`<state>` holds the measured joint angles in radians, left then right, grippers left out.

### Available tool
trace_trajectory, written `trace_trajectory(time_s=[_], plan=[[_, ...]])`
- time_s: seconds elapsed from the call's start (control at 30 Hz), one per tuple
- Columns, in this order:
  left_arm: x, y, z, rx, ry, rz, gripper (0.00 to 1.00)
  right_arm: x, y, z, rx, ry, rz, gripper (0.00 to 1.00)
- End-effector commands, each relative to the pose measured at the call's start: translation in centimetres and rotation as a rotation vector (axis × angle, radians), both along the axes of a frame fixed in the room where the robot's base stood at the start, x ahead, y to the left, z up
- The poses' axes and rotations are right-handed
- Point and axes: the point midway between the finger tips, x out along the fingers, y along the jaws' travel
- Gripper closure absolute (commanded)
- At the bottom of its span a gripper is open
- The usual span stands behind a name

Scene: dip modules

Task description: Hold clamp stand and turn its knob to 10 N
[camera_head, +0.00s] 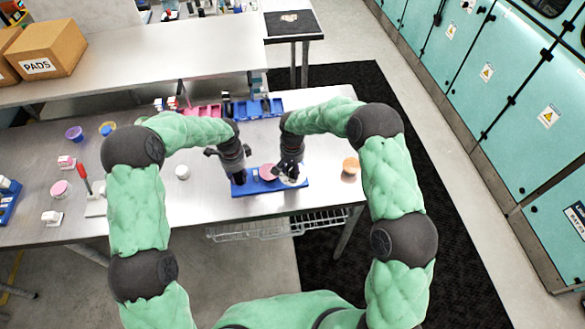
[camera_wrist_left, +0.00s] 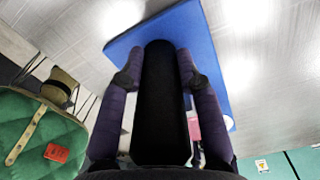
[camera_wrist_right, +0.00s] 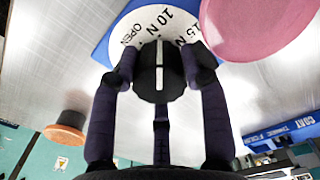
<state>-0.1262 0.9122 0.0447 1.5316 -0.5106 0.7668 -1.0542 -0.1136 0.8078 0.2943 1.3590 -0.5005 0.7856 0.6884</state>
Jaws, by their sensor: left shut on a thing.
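The clamp stand has a blue base (camera_head: 265,187), a pink pad (camera_head: 268,171) and a white dial (camera_head: 297,181). My left gripper (camera_head: 238,176) is shut on the stand's black post (camera_wrist_left: 162,95), with one finger on each side. My right gripper (camera_head: 290,172) is over the dial. In the right wrist view, its open fingers stand on both sides of the black knob (camera_wrist_right: 160,75), very close to it. The knob's white line is upright, its upper end in line with the 10 N mark (camera_wrist_right: 158,19). The OPEN and 15 N marks lie on either side.
An orange round thing (camera_head: 351,165) stands right of the stand, and a small white round thing (camera_head: 182,172) to its left. A red-handled tool (camera_head: 84,178) is further left. Pink and blue bins (camera_head: 245,110) line the back.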

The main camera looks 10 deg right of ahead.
Motion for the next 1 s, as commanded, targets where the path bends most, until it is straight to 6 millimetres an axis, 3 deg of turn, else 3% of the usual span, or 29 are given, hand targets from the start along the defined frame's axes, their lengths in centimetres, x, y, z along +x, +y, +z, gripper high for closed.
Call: trace_trajectory(time_s=[0.03, 0.07, 0.53, 1.0], plan=[[-0.1, -0.3, 0.0, -0.002, 0.001, -0.004, 1.0, 0.0, 0.2, 0.0, 0.003, -0.002, 0.002, 0.39], [-0.1, -0.2, 0.0, -0.002, 0.001, -0.004, 1.0, 0.0, 0.2, 0.0, 0.003, -0.002, 0.002, 0.32], [0.0, 0.0, -0.1, 0.001, 0.001, 0.0, 1.0, 0.1, 0.0, 0.9, 0.0, -0.001, 0.001, 0.32], [0.0, 0.1, -0.1, 0.002, 0.001, 0.0, 1.0, 0.0, 0.0, 9.4, 0.001, -0.003, 0.002, 0.32]])
